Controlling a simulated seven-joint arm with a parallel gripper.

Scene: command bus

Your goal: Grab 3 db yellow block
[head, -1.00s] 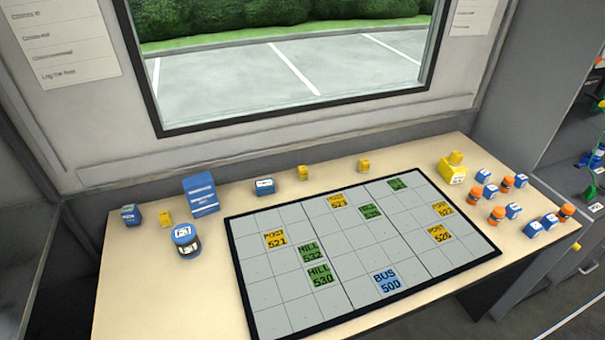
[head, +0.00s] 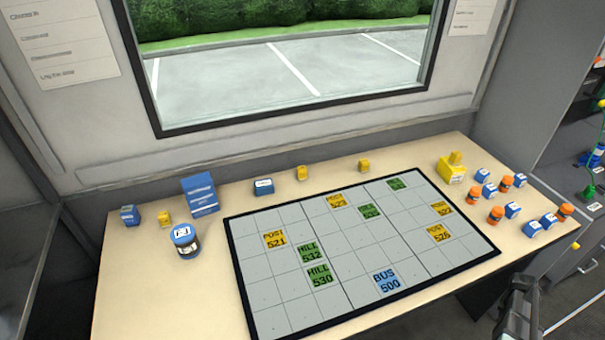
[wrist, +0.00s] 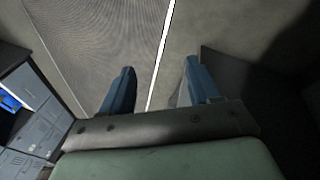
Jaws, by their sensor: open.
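Several small yellow blocks stand on the table. One yellow block (head: 165,218) is at the left end beside a blue block. Another yellow block (head: 302,173) is at the back, and a third yellow block (head: 364,166) is at the back, right of it. A larger yellow piece (head: 452,169) stands at the back right. My gripper (head: 516,328) shows partly at the bottom right of the head view, off the table. In the wrist view my gripper (wrist: 156,88) is open and empty above the floor.
A gridded board (head: 270,292) with yellow, green and blue number tiles covers the middle of the table (head: 135,290). Blue blocks (head: 200,195) and a round blue-topped container (head: 186,241) stand left. Several blue and orange pieces (head: 497,213) crowd the right end. Grey lockers (wrist: 40,125) show in the wrist view.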

